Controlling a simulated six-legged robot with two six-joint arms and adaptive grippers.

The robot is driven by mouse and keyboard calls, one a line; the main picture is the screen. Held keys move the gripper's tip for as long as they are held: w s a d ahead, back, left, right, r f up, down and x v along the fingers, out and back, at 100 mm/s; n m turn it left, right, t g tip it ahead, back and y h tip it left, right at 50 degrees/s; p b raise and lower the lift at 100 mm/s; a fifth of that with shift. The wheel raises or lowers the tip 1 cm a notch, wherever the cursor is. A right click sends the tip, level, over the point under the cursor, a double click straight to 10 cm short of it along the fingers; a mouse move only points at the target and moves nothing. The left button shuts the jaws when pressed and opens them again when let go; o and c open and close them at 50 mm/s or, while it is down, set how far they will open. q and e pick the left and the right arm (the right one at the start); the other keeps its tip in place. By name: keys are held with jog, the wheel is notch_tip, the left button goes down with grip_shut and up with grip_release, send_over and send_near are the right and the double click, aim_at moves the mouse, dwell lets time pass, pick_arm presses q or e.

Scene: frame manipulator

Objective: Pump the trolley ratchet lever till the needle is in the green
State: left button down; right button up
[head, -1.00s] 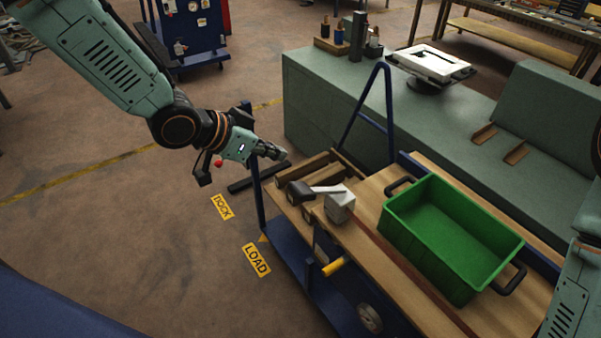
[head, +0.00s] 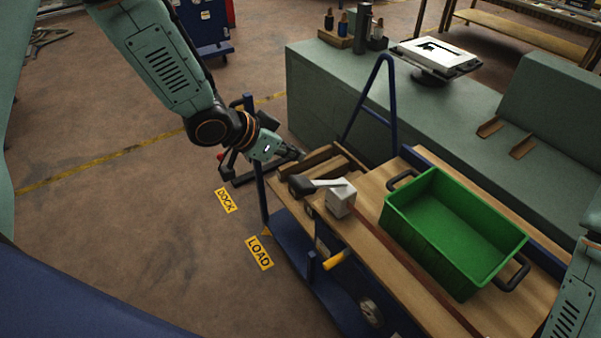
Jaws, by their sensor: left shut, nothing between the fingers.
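The ratchet lever (head: 327,183) is a light grey bar with a dark grip (head: 301,186) at its left end. It joins a pale grey block (head: 341,200) on the wooden deck of the trolley (head: 400,267). My left gripper (head: 297,153) is shut and empty, above and behind the dark grip, apart from it. A round grey disc (head: 371,312) shows low on the trolley's side; I cannot tell if it is a gauge or a wheel. No needle or green zone can be made out. Of my right arm only a link shows at the lower right; its gripper is out of view.
A green crate (head: 455,235) stands on the deck, with a dark red strap (head: 405,260) beside it. A yellow handle (head: 334,261) sticks out from the trolley's side. A blue frame (head: 373,95) rises at the trolley's far end. A grey-green bench (head: 325,85) stands behind. The floor at left is open.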

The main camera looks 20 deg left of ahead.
aim_at(299, 180)
pick_arm(q)
jog(key=x, duration=0.4)
jog(key=shift+f, duration=0.3)
jog(key=f, duration=0.3)
jog(key=shift+s+a, duration=0.25)
jog(key=shift+a, duration=0.15)
jog(key=shift+s+f, duration=0.1)
jog(key=shift+f, duration=0.1)
jog(key=shift+s+a, duration=0.15)
jog(key=shift+s, duration=0.15)
jog(key=shift+w+f, duration=0.15)
